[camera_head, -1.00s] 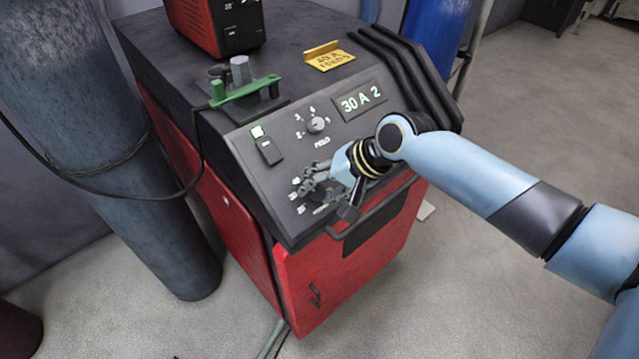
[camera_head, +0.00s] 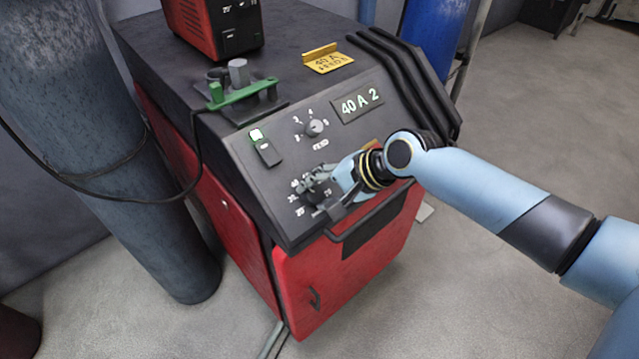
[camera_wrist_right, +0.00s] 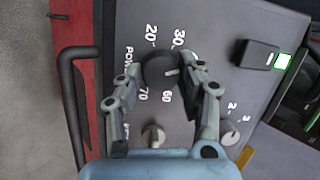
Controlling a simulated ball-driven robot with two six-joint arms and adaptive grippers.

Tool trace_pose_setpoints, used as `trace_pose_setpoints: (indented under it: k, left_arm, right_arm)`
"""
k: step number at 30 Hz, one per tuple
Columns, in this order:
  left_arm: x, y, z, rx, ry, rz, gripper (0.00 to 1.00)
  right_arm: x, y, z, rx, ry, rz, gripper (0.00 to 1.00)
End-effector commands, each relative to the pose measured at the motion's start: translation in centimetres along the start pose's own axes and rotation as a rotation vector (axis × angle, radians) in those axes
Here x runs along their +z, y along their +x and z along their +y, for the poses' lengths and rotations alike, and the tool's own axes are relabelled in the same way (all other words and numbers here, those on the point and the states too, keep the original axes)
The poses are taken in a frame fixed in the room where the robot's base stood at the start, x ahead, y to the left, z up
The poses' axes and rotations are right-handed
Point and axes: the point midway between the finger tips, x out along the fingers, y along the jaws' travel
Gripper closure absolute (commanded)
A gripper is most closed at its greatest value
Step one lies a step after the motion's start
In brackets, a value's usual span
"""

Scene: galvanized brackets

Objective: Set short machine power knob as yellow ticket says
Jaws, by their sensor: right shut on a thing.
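The red and black machine (camera_head: 340,290) has a sloped panel with a display (camera_head: 356,104) reading 40 A 2. A yellow ticket (camera_head: 328,62) lies on its top; its first line reads 40 A, and its second line is too small to read surely. My right gripper (camera_head: 317,187) is at the lower dial of the panel, with its fingers around the dark power knob (camera_wrist_right: 158,70) and shut on it. In the right wrist view the fingers (camera_wrist_right: 164,66) sit on either side of the knob. My left gripper is not in view.
The feed knob (camera_head: 315,127) and a lit switch (camera_head: 265,148) sit above the power dial. A green clamp (camera_head: 240,94) and a small red and black unit (camera_head: 222,25) are on top. A grey cylinder (camera_head: 150,200) stands left. A handle bar (camera_wrist_right: 68,100) runs near the gripper.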

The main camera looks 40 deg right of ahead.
Motion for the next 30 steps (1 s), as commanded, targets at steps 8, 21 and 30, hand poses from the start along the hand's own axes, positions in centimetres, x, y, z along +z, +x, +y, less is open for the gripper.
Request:
trace_pose_setpoints:
  k: [8,21,30]
  left_arm:
    - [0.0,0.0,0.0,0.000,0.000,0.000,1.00]
    - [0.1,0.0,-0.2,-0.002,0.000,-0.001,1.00]
    - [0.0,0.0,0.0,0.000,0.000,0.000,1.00]
  right_arm:
    - [0.0,0.0,-0.1,-0.001,-0.002,0.001,0.51]
    - [-0.1,-0.5,0.0,0.000,-0.003,0.001,0.39]
    - [0.0,-6.3,0.1,0.002,-0.010,0.000,0.39]
